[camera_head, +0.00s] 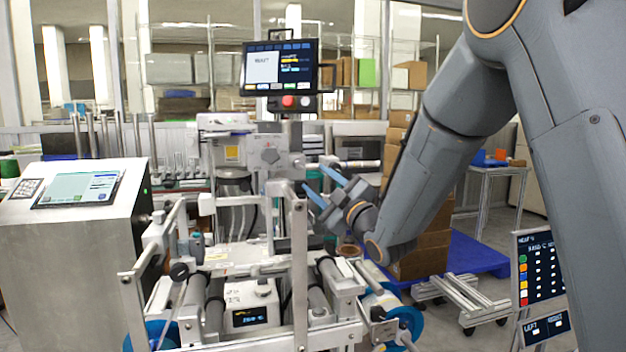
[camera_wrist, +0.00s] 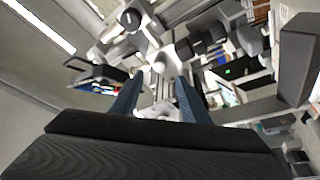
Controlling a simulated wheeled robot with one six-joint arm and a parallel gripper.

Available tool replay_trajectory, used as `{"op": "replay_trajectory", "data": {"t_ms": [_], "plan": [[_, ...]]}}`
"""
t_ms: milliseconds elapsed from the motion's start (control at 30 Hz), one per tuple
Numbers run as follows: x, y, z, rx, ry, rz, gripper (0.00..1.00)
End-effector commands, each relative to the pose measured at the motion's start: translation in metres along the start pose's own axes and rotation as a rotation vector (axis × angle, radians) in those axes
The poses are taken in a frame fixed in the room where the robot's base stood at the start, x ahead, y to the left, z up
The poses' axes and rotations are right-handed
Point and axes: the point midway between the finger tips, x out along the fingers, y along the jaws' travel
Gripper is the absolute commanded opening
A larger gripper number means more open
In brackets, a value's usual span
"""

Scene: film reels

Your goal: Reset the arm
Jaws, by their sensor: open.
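My gripper (camera_head: 325,187) is raised in front of the film reel machine (camera_head: 300,245), right of the middle in the head view. Its two blue fingers are spread apart with nothing between them. In the wrist view my gripper (camera_wrist: 155,88) also shows its two blue fingers apart and empty. They point towards grey machine parts. My arm comes down from the upper right of the head view and bends at the elbow. I cannot tell how far the fingertips are from the machine's upper block (camera_head: 284,160).
A screen with a red button (camera_head: 289,101) stands above the machine. A steel console (camera_head: 75,220) is at the left. Cardboard boxes (camera_head: 425,250) sit on a blue pallet (camera_head: 475,252) behind my arm. A dark label board (camera_head: 540,268) is at the lower right.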

Motion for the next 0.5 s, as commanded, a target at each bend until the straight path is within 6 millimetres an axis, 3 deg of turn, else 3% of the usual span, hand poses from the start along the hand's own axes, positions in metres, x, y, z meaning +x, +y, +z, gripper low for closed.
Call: {"op": "replay_trajectory", "data": {"t_ms": [367,500], "plan": [[-0.003,0.000,0.002,0.004,-0.012,-0.004,0.42],[-0.015,-0.001,0.023,0.053,-0.133,-0.040,0.42]]}}
